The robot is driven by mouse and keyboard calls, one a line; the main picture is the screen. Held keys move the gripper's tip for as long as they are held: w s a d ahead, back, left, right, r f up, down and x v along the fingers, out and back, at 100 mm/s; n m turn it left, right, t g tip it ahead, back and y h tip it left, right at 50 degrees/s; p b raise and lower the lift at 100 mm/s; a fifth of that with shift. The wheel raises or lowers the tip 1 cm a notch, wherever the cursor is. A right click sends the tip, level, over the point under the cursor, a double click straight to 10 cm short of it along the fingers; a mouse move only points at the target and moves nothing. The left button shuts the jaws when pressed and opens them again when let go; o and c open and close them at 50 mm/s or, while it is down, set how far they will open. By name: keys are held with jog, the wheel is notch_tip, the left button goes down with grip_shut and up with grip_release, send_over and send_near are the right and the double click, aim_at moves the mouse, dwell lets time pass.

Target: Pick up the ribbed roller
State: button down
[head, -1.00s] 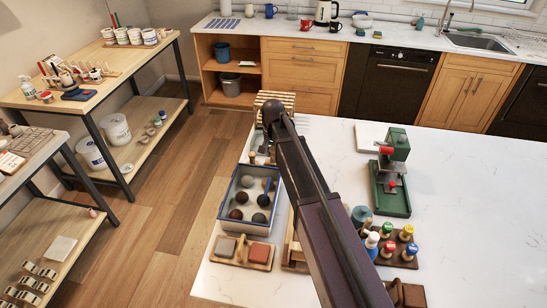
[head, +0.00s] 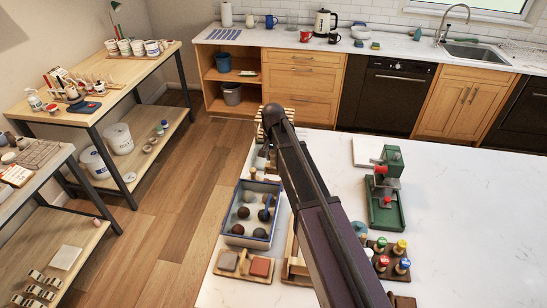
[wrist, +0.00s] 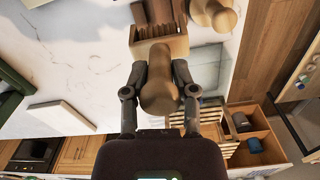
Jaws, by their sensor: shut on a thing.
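My gripper (wrist: 159,92) is shut on a brown wooden piece (wrist: 159,75) with a rounded end, seen in the wrist view. This looks like the roller, but no ribs show on the part I can see. The held piece lies between both fingers, above or just at the front of a wooden holder (wrist: 160,47) with dark slots and slats. I cannot tell whether it touches the holder. In the head view my arm hides the gripper and the held piece.
A blue-rimmed tray (head: 232,237) of clay balls stands left of my arm. A green press (head: 385,215) and a rack of coloured-top tools (head: 384,270) stand to the right. Another turned wooden piece (wrist: 214,14) is near the holder.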

aim_at(273, 151)
jog(key=shift+r+p, duration=1.4)
jog(key=shift+r, duration=0.35)
jog(key=shift+r, duration=0.1)
